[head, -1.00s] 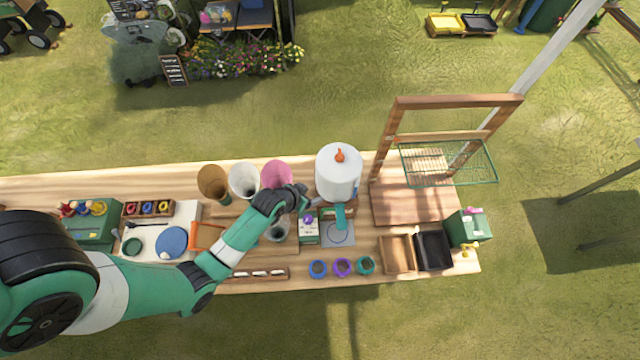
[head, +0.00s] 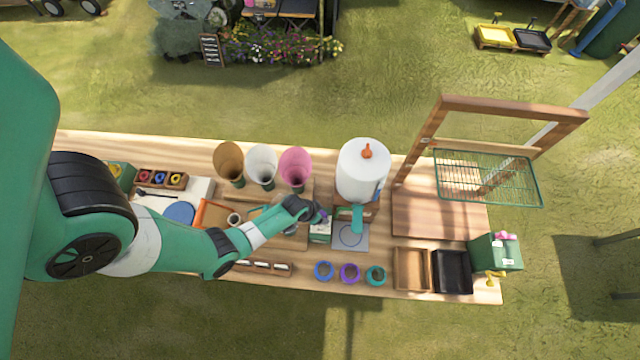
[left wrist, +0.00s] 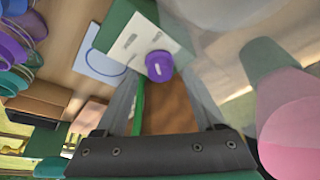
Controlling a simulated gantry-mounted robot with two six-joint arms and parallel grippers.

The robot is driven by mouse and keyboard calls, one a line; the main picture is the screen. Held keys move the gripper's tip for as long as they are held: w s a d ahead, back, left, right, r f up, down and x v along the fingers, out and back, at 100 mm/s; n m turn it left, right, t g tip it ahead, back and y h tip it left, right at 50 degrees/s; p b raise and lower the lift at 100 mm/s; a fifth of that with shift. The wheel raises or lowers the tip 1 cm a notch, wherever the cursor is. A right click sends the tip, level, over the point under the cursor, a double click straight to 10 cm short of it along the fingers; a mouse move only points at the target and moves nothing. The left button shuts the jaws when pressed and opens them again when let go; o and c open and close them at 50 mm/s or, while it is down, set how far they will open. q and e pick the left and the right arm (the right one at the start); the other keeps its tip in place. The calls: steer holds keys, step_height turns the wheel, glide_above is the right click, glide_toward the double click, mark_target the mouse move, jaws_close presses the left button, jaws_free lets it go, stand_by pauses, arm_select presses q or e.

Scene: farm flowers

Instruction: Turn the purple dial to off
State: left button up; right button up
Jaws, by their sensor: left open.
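The purple dial (left wrist: 159,66) is a round knob with a pale mark on its face, on the white front panel (left wrist: 130,40) of a small green box (left wrist: 112,22). In the head view the box (head: 320,232) stands on the bench left of the white tank, and the dial is mostly hidden by my gripper. My left gripper (head: 316,212) is right at the dial. In the left wrist view its open fingers (left wrist: 158,85) lie on either side below the dial, which shows between their tips. I cannot tell whether they touch it. My right gripper is not in view.
A white tank (head: 362,172) with an orange knob stands right of the box, beside a square pad (head: 350,237). Brown, white and pink cones (head: 295,165) stand behind my left gripper. Blue, purple and teal rings (head: 350,273) lie at the front edge.

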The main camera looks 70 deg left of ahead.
arm_select(q)
steer(key=shift+w+a+f, duration=0.1)
steer(key=shift+w+f, duration=0.05)
steer(key=shift+f, duration=0.3)
jaws_close()
